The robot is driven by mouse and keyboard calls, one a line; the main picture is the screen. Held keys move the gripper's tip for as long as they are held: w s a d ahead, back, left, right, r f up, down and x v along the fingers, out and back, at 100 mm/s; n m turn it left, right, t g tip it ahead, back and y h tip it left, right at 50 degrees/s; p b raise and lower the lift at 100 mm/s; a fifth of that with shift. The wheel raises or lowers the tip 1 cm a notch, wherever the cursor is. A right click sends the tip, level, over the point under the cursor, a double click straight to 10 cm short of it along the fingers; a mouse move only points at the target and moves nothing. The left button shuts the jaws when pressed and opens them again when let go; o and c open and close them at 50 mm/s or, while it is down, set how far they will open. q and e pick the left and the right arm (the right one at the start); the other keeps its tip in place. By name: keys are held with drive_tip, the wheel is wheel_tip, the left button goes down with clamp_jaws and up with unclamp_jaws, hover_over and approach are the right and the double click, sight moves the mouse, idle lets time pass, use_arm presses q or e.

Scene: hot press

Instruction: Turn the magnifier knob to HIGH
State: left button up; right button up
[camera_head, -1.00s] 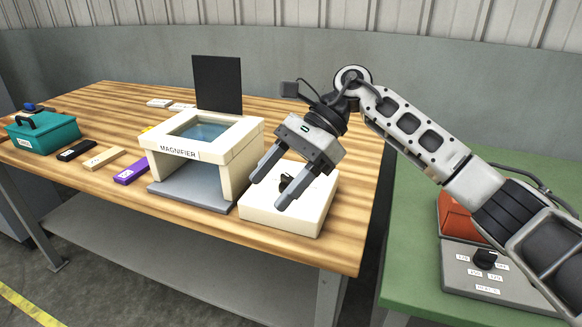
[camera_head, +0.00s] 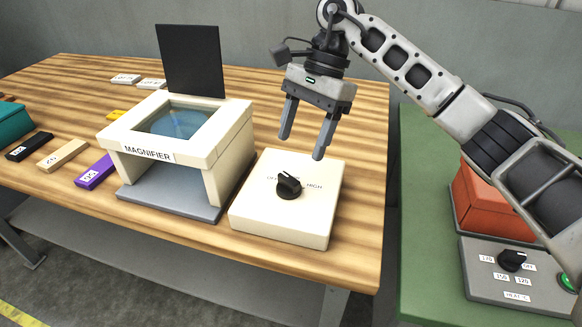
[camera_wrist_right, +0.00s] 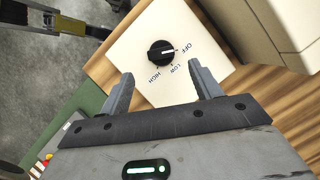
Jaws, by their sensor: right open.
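The magnifier knob (camera_head: 288,186) is a black dial on a white box (camera_head: 270,218) beside the magnifier stand (camera_head: 205,165). In the right wrist view, the knob (camera_wrist_right: 160,53) has its white mark towards the OFF label (camera_wrist_right: 187,48); the LOW label (camera_wrist_right: 181,65) and HIGH label (camera_wrist_right: 160,77) follow around it. My right gripper (camera_head: 303,146) is open and empty, pointing down above the back part of the box, clear of the knob. In its wrist view the knob lies beyond the gap between the fingertips (camera_wrist_right: 160,72). My left gripper is not in view.
The magnifier stand, with a dark upright panel (camera_head: 190,62) behind it, is close left of the box. Labelled bars, such as a purple one (camera_head: 96,172), lie further left. A green table (camera_head: 425,230) with a heater control box (camera_head: 512,285) is at right.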

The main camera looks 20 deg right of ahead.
sight(289, 178)
drive_tip(key=x, duration=0.7)
drive_tip(key=shift+a+p, duration=0.1)
drive_tip(key=shift+p, duration=0.25)
drive_tip(key=c, duration=1)
